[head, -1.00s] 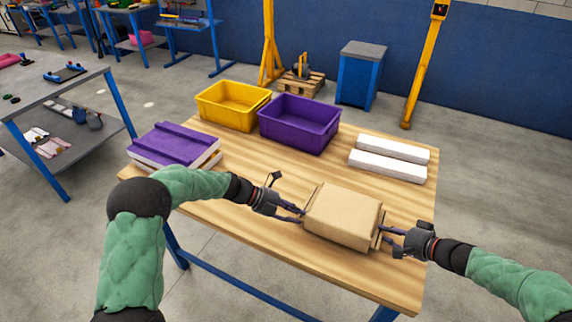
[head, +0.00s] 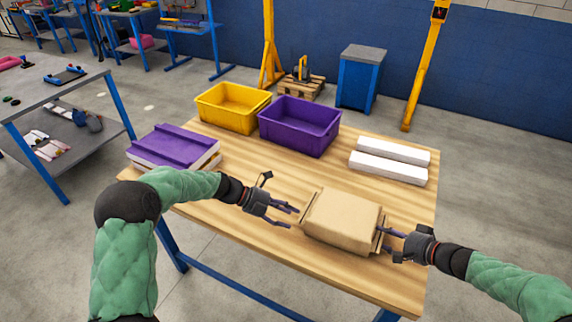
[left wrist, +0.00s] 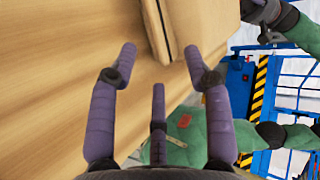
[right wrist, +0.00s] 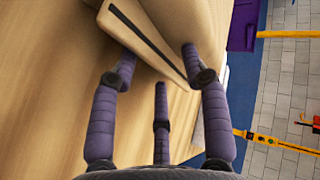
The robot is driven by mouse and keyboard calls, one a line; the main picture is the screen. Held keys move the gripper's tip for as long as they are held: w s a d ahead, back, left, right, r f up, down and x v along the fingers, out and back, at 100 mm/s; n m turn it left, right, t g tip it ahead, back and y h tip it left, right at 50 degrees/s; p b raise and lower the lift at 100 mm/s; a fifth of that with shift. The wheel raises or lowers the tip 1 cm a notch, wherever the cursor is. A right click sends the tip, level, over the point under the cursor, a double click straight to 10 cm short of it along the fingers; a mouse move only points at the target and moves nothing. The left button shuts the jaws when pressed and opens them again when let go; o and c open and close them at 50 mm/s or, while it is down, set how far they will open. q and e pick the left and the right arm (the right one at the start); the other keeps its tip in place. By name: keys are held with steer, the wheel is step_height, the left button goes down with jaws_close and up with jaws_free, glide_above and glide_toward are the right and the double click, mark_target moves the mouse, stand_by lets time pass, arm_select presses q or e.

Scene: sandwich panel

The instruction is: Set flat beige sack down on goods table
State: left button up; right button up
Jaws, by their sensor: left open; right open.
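The flat beige sack (head: 342,219) lies on the front right part of the wooden goods table (head: 245,200). My left gripper (head: 287,217) is open and empty, a short gap to the left of the sack's left end. In the left wrist view the sack (left wrist: 192,22) is beyond the spread fingers (left wrist: 160,65). My right gripper (head: 385,240) is open at the sack's right end, with its fingers very close to it. In the right wrist view the fingers (right wrist: 158,62) are on either side of the sack's end edge (right wrist: 150,40); contact is unclear.
A purple bin (head: 300,127) and a yellow bin (head: 232,107) stand at the table's back edge. White blocks (head: 390,160) lie at the back right. Purple and white panels (head: 172,150) are stacked at the left. The table's middle is clear.

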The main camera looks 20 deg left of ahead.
steer(key=shift+d, duration=0.1)
arm_select(q)
steer(key=v, duration=0.8)
steer(key=shift+a, duration=0.2)
arm_select(e)
steer(key=v, duration=1.2)
arm_select(q)
steer(key=shift+s+r, duration=0.15)
